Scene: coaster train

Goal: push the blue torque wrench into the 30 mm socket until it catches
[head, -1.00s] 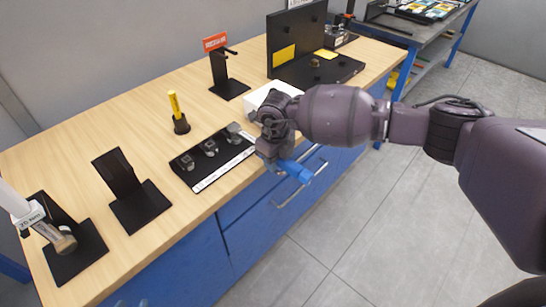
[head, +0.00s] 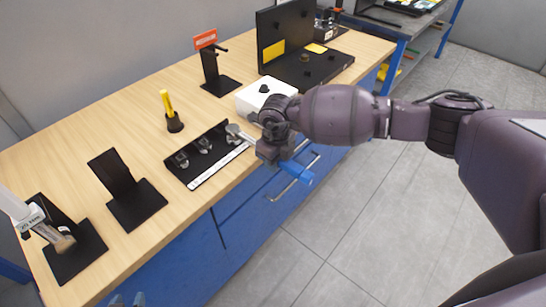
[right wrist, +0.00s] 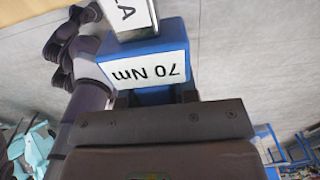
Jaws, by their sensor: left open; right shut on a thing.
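The blue torque wrench (head: 297,172) is in my right gripper (head: 276,152). Its blue handle sticks out past the gripper toward the front of the bench, and its grey head (head: 233,129) is over the right end of the black socket tray (head: 176,172). The right wrist view shows its label "70 Nm" (right wrist: 150,70) close up. Two sockets (head: 204,144) show at the left and middle of the tray. A socket under the wrench head is hidden, and I cannot tell if they touch. My left gripper (head: 128,299) is open and empty at the bottom edge.
A yellow-handled tool (head: 168,104) stands in a black holder behind the tray. Black stands (head: 128,190) are to the left, one holding another wrench (head: 40,222). A white box (head: 262,94) and a black panel fixture (head: 287,32) are behind my right arm.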

